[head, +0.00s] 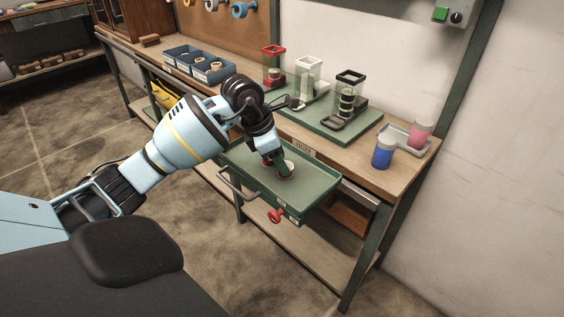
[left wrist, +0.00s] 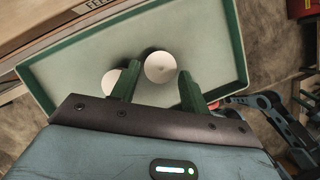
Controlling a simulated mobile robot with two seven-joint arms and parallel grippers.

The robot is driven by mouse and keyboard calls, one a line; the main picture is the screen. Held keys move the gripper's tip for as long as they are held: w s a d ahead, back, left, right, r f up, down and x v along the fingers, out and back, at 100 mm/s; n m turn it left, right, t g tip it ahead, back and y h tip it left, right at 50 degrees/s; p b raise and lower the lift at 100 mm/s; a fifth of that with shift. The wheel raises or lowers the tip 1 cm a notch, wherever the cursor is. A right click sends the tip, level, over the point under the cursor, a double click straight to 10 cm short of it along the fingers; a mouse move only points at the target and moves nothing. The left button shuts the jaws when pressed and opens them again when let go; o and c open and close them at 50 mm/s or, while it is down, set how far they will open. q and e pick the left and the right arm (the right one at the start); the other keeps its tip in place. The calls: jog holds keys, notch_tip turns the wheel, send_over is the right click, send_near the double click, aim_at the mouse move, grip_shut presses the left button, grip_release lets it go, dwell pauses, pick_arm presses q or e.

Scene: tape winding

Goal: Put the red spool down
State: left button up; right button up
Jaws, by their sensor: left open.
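A green tray (head: 315,195) juts out from the front of the workbench. In the left wrist view, the tray (left wrist: 75,65) holds two round white-topped things. One white top (left wrist: 160,67) lies between the open fingers of my left gripper (left wrist: 158,85). The other white top (left wrist: 111,80) is outside the left finger, which partly hides it. No red shows on either top there.
A green board (head: 366,127) on the bench (head: 398,178) bears clear holders with red, white and black tops. A blue cup (head: 382,152) and a pink cup (head: 420,132) stand at the right. Blue bins (head: 184,62) stand at the back left.

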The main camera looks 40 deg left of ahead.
pick_arm(q)
jog(key=v, duration=1)
jog(key=shift+p, duration=0.3)
